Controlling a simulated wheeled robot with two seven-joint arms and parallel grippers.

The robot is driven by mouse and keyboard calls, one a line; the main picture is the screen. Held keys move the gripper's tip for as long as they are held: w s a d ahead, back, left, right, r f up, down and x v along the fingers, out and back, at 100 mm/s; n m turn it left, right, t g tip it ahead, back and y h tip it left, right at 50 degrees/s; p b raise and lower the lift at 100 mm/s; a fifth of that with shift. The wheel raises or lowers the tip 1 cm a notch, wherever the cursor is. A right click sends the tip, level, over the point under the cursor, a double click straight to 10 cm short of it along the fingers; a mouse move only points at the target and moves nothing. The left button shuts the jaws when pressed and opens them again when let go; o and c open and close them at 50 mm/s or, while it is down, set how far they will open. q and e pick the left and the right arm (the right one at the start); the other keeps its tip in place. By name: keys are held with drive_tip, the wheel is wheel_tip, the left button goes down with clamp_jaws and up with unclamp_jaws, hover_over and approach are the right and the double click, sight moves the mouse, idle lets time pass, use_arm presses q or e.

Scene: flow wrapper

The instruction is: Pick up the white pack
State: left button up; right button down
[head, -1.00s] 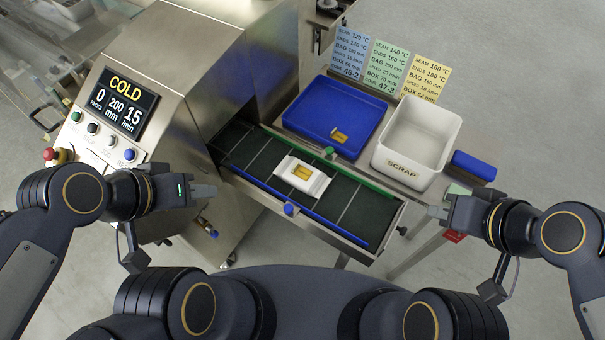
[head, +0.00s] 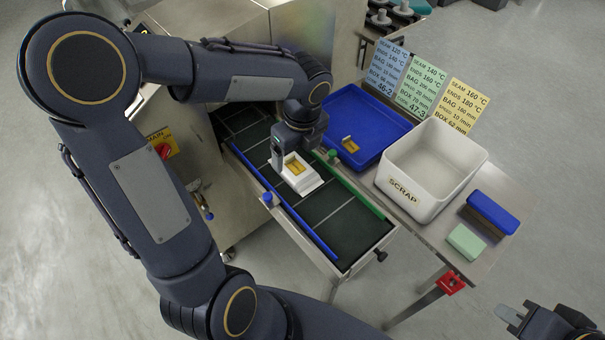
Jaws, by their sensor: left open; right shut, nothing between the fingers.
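The white pack (head: 303,184) with a yellow-brown label lies on the dark conveyor (head: 325,209) between the blue and green side rails. My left gripper (head: 291,166) points down at the pack's far-left end, with its fingers open there. Whether the fingers touch the pack I cannot tell. The wrist hides part of the pack's far side. My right gripper (head: 513,318) is shut and empty at the bottom right, away from the conveyor and over the floor.
A blue tray (head: 372,106) holding a small yellow-brown piece stands behind the conveyor. A white scrap bin (head: 437,207) is to its right. A blue-topped brush (head: 492,212) and a green block (head: 466,242) lie on the table's right end. Setting cards (head: 424,77) stand at the back.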

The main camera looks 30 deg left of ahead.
sight(295, 167)
use_arm(q)
drive_tip(key=f, duration=0.5)
drive_tip(key=shift+w+a+f, duration=0.15)
drive_tip(key=shift+a+f, duration=0.2)
drive_tip(key=shift+f, duration=0.05)
drive_tip(key=c, duration=1.1)
drive_tip(key=shift+r, duration=0.1)
drive_tip(key=shift+r, duration=0.45)
drive_tip(key=r, duration=0.2)
drive_tip(key=shift+s+r, duration=0.2)
drive_tip(key=shift+r, duration=0.15)
drive_tip(key=s+d+r, duration=0.2)
drive_tip(key=s+r, duration=0.7)
drive_tip(key=s, duration=0.4)
drive_tip(key=shift+s+d+r, duration=0.15)
drive_tip(key=shift+s+d, duration=0.1)
